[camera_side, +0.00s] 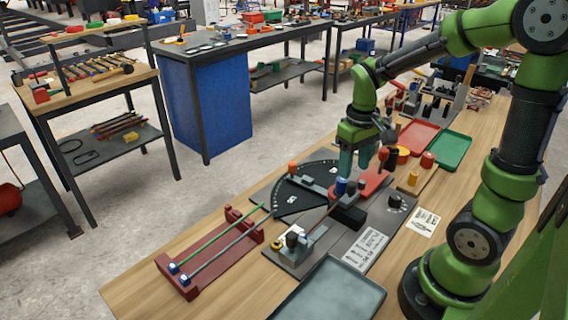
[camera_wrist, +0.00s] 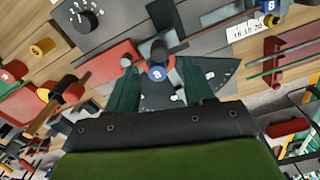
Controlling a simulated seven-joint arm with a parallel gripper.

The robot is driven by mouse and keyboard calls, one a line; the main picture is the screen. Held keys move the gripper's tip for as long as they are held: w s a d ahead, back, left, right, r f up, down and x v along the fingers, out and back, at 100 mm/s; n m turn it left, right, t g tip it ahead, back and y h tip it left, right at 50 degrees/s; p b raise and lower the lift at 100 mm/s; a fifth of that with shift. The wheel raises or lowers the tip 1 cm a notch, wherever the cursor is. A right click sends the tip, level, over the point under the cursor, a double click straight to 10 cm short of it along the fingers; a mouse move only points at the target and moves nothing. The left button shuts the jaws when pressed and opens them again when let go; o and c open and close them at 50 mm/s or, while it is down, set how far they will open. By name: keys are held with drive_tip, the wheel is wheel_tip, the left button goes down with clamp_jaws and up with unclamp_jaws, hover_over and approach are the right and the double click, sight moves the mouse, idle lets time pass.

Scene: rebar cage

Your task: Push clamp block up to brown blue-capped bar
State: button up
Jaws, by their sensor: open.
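My gripper (camera_side: 354,175) is open above the grey fixture plate (camera_side: 372,224), pointing down. In the side view the blue cap (camera_side: 341,186) is just left of the fingertips; contact cannot be told. A thin brown bar (camera_side: 318,220) runs from near the cap toward a grey end block (camera_side: 294,240). A black block (camera_side: 349,217), possibly the clamp block, sits on the plate right of the bar; it also shows in the wrist view (camera_wrist: 166,14).
A red rack (camera_side: 205,265) with green and grey bars stands at left. A black dial plate (camera_side: 290,195) lies behind the fixture. A grey tray (camera_side: 328,292) is in front. Red (camera_side: 417,137) and green (camera_side: 453,150) trays and small knobs crowd the back right.

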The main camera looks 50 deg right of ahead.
sight(350, 181)
wheel_tip(350, 181, up, 11)
drive_tip(key=shift+r, duration=0.2)
idle(0.3)
drive_tip(key=s+a+m+t+y, duration=0.1)
drive_tip(key=s+a+t+y, duration=0.1)
drive_tip(key=s+a+t, duration=0.2)
drive_tip(key=a+t, duration=0.3)
drive_tip(key=a, duration=0.5)
drive_tip(key=shift+s+f, duration=0.2)
drive_tip(key=shift+f, duration=0.15)
